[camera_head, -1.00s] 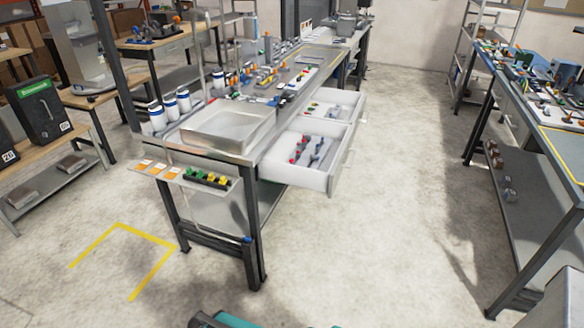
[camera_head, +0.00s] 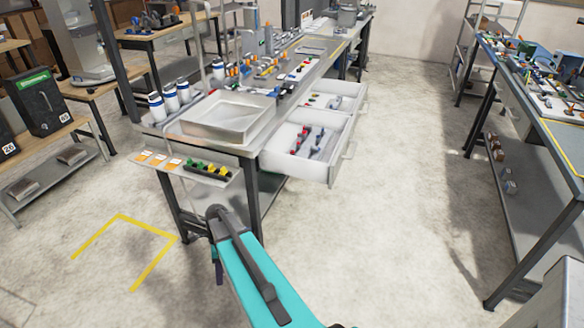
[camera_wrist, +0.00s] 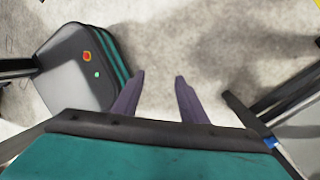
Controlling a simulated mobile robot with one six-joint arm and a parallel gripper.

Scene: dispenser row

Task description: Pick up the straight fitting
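My gripper (camera_wrist: 160,76) is open and empty in the wrist view, its two dark purple fingers apart over bare floor. In the head view my teal arm reaches up in front of the workbench, and the gripper end is mostly hidden. The near open drawer (camera_head: 338,172) holds small red-ended pieces (camera_head: 301,140) and grey-blue pieces (camera_head: 318,146). The far open drawer (camera_head: 352,104) holds a few small pieces (camera_head: 334,103). More small fittings (camera_head: 268,68) stand on the benchtop. I cannot tell which piece is the straight fitting; all are too small.
A metal tray (camera_head: 186,128) sits on the bench's near corner. A low side shelf (camera_head: 228,180) holds green and yellow pieces. White bottles (camera_head: 157,108) stand left of the tray. Both drawers stick out into the aisle. Another bench (camera_head: 560,140) stands right; the floor between is clear.

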